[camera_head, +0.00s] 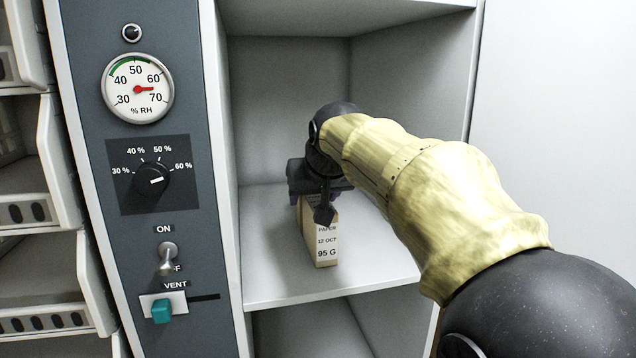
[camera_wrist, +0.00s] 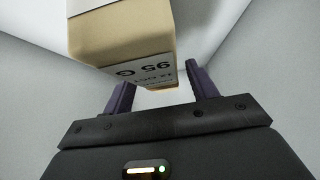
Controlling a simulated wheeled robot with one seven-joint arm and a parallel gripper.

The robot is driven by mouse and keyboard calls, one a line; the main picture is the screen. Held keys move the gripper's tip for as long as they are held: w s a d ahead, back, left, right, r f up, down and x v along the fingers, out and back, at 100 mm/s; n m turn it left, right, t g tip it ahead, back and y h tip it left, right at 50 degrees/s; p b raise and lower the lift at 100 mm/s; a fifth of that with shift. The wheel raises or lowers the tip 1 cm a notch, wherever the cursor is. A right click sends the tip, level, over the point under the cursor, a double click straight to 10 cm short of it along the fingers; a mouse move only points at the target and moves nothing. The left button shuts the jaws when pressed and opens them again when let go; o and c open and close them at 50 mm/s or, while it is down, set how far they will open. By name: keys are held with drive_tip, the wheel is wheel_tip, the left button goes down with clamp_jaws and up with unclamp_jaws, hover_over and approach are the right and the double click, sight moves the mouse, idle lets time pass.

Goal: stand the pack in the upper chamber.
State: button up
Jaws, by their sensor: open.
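The pack (camera_head: 323,247) is a tan block with a white label reading "PAPER 12 OCT 95 G". It stands upright on the shelf floor (camera_head: 270,285) of the upper chamber, near the middle. In the wrist view the pack (camera_wrist: 118,38) fills the upper middle, its label upside down. My gripper (camera_head: 322,206) is inside the chamber at the pack's upper part, with a finger in front of the label side. The wrist view shows my gripper (camera_wrist: 163,76) with its two dark fingers apart. Whether they touch the pack is unclear. My gripper hides the pack's top in the head view.
A control panel (camera_head: 135,215) with a humidity gauge (camera_head: 138,88), a dial (camera_head: 152,179), an ON switch (camera_head: 167,258) and a teal vent slider (camera_head: 162,310) borders the chamber's left. The lower chamber (camera_head: 310,330) is below the shelf. Bins (camera_head: 45,285) stand far left.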

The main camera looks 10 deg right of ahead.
drive_tip(key=b+v, duration=0.3)
drive_tip(key=v, duration=0.9)
drive_tip(key=shift+s, duration=0.1)
drive_tip(key=shift+f, duration=0.1)
